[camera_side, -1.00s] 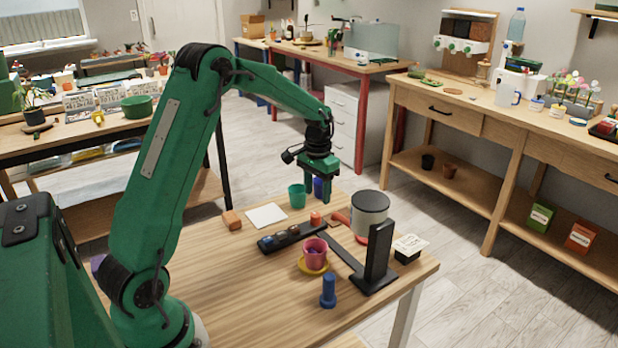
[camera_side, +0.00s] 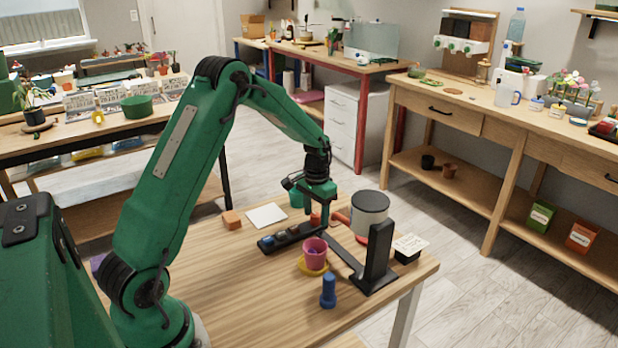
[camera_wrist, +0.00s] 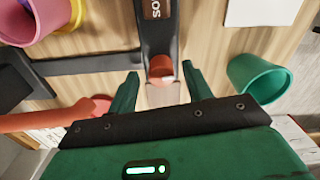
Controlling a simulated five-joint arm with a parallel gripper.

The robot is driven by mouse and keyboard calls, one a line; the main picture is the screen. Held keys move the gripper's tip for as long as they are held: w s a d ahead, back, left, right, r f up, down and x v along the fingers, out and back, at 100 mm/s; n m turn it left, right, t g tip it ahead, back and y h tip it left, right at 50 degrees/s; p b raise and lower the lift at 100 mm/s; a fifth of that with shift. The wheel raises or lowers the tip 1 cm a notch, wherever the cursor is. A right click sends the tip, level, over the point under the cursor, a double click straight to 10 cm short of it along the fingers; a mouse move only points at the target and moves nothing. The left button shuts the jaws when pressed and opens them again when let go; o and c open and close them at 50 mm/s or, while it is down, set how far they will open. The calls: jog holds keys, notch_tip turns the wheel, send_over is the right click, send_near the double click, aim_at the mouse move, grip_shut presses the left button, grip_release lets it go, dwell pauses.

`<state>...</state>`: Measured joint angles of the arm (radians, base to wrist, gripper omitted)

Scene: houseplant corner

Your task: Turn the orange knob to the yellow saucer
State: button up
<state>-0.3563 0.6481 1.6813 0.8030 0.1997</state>
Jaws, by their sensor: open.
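The orange knob (camera_side: 315,219) stands at the far right end of a black strip holding several small pieces (camera_side: 283,239). In the wrist view the knob (camera_wrist: 161,68) sits between the two fingertips of my gripper (camera_wrist: 161,78), with a gap at each side. My gripper (camera_side: 320,208) is open and points down over the knob. The yellow saucer (camera_side: 312,268) lies on the table nearer the front, under a pink pot (camera_side: 315,252). Its edge also shows at the wrist view's upper left (camera_wrist: 75,16).
A teal pot (camera_wrist: 260,78) stands close beside my gripper. A grey cylinder (camera_side: 369,208) and a black upright stand (camera_side: 379,254) are to the right. A blue piece (camera_side: 328,291) stands in front. A red-orange bar (camera_wrist: 45,117) lies near my gripper.

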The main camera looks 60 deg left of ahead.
jog(key=shift+f, duration=0.25)
jog(key=c, duration=1)
jog(key=shift+d+n, duration=0.1)
jog(key=shift+n, duration=0.3)
jog(key=n, duration=0.9)
jog(key=shift+w+g, duration=0.1)
jog(key=shift+g, duration=0.2)
